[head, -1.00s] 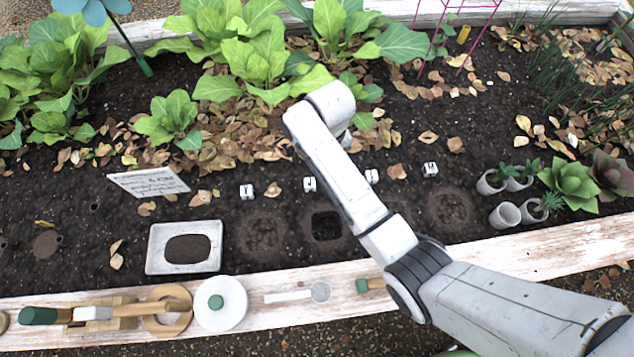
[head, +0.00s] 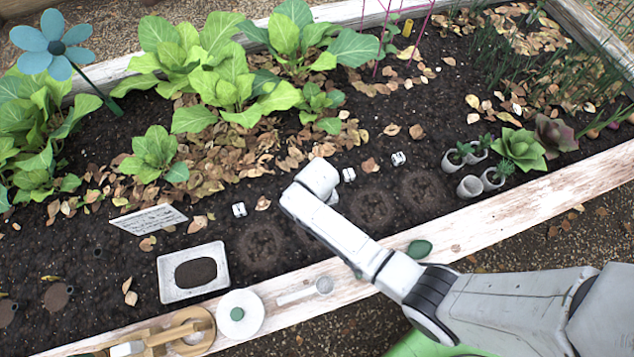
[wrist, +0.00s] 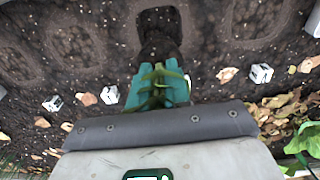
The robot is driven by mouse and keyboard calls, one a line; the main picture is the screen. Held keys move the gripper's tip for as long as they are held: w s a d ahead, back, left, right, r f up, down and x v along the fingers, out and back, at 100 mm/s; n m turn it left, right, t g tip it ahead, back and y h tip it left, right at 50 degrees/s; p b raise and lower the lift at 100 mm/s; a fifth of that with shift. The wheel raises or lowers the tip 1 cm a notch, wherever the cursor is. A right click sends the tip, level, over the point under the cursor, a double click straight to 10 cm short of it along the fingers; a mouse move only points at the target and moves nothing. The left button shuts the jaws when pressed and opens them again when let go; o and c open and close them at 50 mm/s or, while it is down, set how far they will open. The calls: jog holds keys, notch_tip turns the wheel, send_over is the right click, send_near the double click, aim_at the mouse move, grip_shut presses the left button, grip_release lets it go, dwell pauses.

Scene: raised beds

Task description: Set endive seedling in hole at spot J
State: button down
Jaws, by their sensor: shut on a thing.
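My gripper (wrist: 158,92) shows in the wrist view with its teal fingers shut on the endive seedling (wrist: 157,75), whose narrow green leaves stick out between them. Its dark root plug (wrist: 160,48) points toward the square dark hole (wrist: 158,18) in the soil. The plug overlaps the hole's near edge in this view; I cannot tell whether it is above the hole or partly in it. In the head view my arm hides the hole, the seedling and the fingers. The marker for spot J is out of sight behind my gripper.
White markers stand at neighbouring spots (head: 239,209) (head: 348,174) (head: 398,158). Round soil patches (head: 263,247) flank the hole. Small pots (head: 470,187) stand right. Tools lie along the wooden bed edge (head: 500,215).

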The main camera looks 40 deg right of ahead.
notch_tip(320, 180, down, 7)
jog(key=b, duration=0.6)
jog(key=shift+r, duration=0.1)
notch_tip(320, 180, down, 8)
jog(key=b, duration=0.6)
jog(key=shift+r, duration=0.1)
jog(key=c, duration=1)
grip_release()
jog(key=shift+r, duration=0.15)
notch_tip(320, 180, up, 12)
jog(key=p, duration=1.2)
